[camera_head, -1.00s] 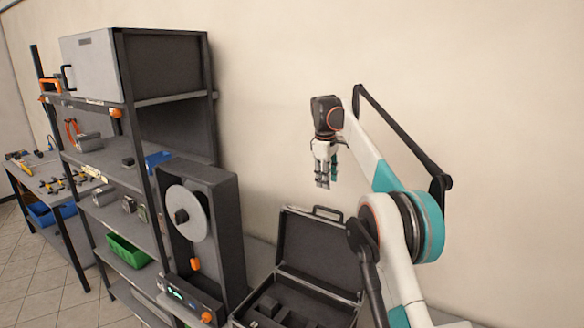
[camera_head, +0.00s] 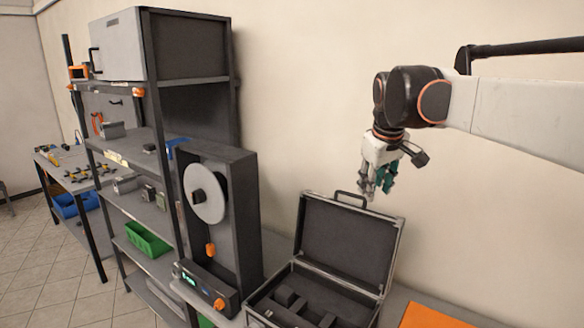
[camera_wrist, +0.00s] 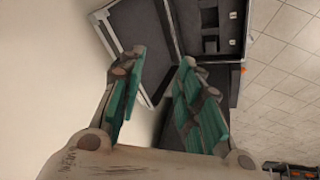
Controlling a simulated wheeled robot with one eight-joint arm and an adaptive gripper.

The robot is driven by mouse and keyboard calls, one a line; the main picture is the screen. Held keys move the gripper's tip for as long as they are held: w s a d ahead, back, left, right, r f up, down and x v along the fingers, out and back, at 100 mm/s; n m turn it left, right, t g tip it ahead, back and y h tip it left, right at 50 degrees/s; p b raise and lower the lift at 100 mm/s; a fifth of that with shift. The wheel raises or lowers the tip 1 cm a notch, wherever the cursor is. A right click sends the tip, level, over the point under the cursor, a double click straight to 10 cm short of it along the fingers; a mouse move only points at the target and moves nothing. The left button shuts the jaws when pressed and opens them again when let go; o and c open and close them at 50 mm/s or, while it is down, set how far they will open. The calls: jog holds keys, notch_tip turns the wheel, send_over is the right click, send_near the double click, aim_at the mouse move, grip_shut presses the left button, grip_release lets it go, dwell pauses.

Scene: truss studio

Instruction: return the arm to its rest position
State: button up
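My gripper (camera_head: 376,186) hangs from my raised arm at the right of the head view, fingers pointing down. It is in front of the pale wall, above and to the right of an open black case (camera_head: 345,240). In the wrist view, my gripper's two teal-padded fingers (camera_wrist: 163,62) are apart, with nothing between them. The case (camera_wrist: 212,50) shows beyond the fingertips in that view.
A grey shelf unit (camera_head: 190,80) stands at the left, with a device carrying a white disc (camera_head: 206,192) beside the case. An orange sheet (camera_head: 432,316) lies right of the case. A workbench (camera_head: 62,172) stands far left.

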jog(key=s+f+m+t+b, duration=0.2)
jog(key=s+f+m+b, duration=0.3)
jog(key=s+f, duration=2.1)
jog(key=s+b, duration=0.4)
jog(key=shift+d+f+t, duration=0.15)
jog(key=shift+f+t, duration=0.15)
jog(key=shift+f, duration=0.1)
jog(key=shift+s, duration=0.1)
